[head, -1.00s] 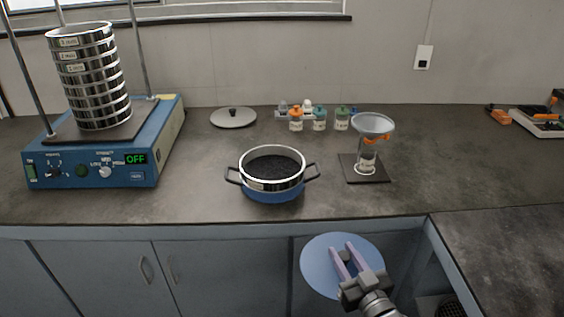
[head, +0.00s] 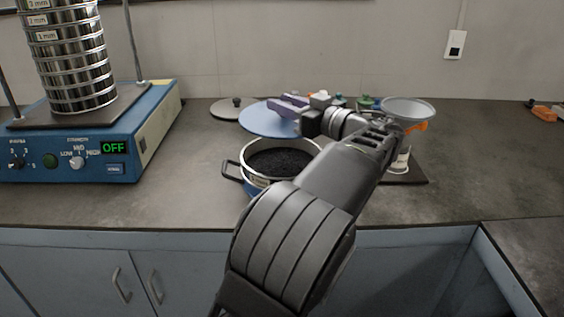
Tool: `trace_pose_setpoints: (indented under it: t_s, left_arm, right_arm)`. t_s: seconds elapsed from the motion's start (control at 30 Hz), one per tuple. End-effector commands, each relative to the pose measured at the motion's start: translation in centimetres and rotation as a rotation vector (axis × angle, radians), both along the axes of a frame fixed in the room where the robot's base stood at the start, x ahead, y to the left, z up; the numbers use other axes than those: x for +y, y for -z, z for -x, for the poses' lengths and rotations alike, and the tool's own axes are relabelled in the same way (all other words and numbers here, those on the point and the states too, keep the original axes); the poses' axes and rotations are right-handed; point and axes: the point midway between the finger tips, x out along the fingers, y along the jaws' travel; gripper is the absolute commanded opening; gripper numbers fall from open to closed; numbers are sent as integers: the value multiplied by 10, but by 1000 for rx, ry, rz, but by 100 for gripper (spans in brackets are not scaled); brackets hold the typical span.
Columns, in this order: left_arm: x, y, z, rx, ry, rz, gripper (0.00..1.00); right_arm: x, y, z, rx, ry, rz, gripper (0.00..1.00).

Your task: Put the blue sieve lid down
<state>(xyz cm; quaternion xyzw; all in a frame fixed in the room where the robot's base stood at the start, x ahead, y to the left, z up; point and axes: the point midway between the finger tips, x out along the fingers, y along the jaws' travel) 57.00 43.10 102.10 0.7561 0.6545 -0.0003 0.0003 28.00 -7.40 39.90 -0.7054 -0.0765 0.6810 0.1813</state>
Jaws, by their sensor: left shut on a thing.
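The blue sieve lid (head: 262,121) is a flat light-blue disc at the counter's middle in the head view. My left gripper (head: 290,104) is shut on it, with the purple fingers over its far right part. The lid shows just beyond the pot (head: 231,170) with the dark-filled sieve (head: 252,153) in it. It looks roughly level; whether it touches the counter cannot be told. My left arm hides the right side of the pot. My right gripper is not in view.
A grey pot lid (head: 226,108) lies behind the blue lid, partly covered by it. The blue shaker (head: 110,150) with a sieve stack (head: 75,65) stands left, its display reading OFF. A funnel (head: 410,108) stands right, partly behind my arm. The counter (head: 180,195) left of the pot is clear.

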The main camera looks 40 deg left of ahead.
Motion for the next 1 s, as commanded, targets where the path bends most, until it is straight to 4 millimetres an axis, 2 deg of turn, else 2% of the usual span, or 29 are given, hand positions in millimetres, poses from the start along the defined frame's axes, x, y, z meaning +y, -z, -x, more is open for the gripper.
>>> trace_pose_setpoints:
  t_s: [0.1, 0.47, 0.67, 0.9, 1.0]
  left_arm:
    - [5, -3, 3, 0, -10, 0, 0]
    - [5, 0, 2, 2, -9, -1, 0]
    - [4, 25, 2, 5, -9, -2, 0]
    - [4, 73, 2, 4, -9, -3, 0]
    - [4, 86, 2, 2, -9, -1, 0]
  right_arm:
    - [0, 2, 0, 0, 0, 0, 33]
    - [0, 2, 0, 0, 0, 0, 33]
    - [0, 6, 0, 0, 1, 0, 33]
    - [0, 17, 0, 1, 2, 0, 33]
    - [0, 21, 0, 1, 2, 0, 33]
